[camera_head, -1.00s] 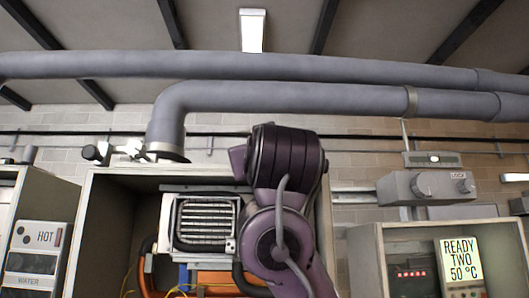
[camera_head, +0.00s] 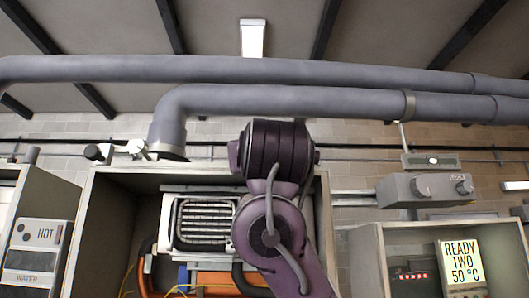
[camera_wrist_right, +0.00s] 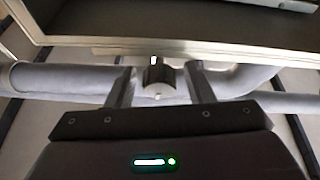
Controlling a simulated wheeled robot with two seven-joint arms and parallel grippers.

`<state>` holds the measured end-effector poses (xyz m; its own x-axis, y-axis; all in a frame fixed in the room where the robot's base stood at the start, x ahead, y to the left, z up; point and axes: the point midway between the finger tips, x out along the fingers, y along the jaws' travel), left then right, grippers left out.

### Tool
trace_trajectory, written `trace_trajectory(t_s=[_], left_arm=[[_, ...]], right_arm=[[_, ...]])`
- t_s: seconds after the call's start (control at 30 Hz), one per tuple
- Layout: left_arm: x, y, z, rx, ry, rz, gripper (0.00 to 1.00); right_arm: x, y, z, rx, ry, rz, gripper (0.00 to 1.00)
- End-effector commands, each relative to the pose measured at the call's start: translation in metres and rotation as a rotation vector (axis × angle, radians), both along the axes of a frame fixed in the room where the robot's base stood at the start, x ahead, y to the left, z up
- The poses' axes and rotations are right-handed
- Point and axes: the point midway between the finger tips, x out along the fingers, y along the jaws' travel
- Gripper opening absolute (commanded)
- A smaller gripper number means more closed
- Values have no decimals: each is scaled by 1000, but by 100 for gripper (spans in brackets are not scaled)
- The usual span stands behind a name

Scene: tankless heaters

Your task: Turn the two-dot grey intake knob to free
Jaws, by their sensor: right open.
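In the right wrist view a short grey, dark-sided knob (camera_wrist_right: 158,76) with a small white mark sits below the edge of a pale panel. My right gripper (camera_wrist_right: 159,82) is open, with one finger on each side of the knob and a visible gap on both sides. No dots can be made out on it. In the head view my right arm rises in front of the middle cabinet, and its gripper is not visible there. A grey box (camera_head: 402,190) with two round knobs stands at the right; dots are too small to tell. My left gripper is not in view.
Large grey pipes (camera_head: 300,100) run across above the open middle cabinet (camera_head: 105,230).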

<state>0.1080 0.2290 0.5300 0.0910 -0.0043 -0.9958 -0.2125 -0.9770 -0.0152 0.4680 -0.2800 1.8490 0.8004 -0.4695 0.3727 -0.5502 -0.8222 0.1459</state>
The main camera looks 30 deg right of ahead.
Motion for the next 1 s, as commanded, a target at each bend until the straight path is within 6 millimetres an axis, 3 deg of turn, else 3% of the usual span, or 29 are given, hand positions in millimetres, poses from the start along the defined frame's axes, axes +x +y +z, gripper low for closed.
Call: trace_trajectory(t_s=[0.17, 0.5, 1.0], left_arm=[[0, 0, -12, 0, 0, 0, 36], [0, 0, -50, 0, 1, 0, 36], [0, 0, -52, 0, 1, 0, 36]], right_arm=[[-10, 6, -8, -3, -2, 1, 48], [-52, 31, -29, -1, -1, 1, 48], [-60, 36, -30, 0, 1, 1, 48]])
